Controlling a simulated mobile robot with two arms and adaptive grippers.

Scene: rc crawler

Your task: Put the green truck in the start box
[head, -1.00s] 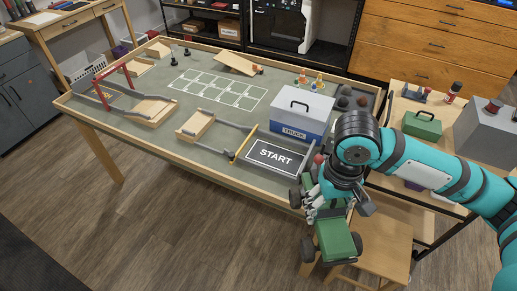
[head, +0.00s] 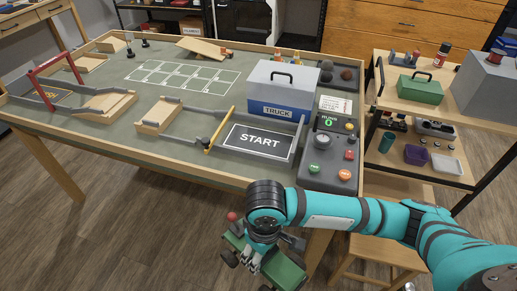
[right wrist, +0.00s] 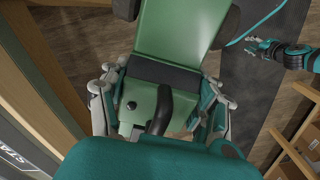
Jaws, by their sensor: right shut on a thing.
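The green truck (head: 287,273) hangs in front of the table's near edge, low in the head view. My right gripper (head: 256,262) is shut on it. In the right wrist view the truck (right wrist: 175,35) lies between the fingers of the right gripper (right wrist: 158,108), around its dark middle part. The start box (head: 258,141) is a dark START pad with grey rails, at the table's near right. A yellow bar (head: 219,130) stands at its left. My left gripper (right wrist: 268,50) seems to show small at the upper right of the right wrist view; its jaws are unclear.
A blue and white TRUCK box (head: 283,88) stands behind the start box. A grey control panel (head: 331,155) with buttons is to its right. Ramps and rails fill the table's left. A shelf cart (head: 460,110) stands at the right. The start pad looks empty.

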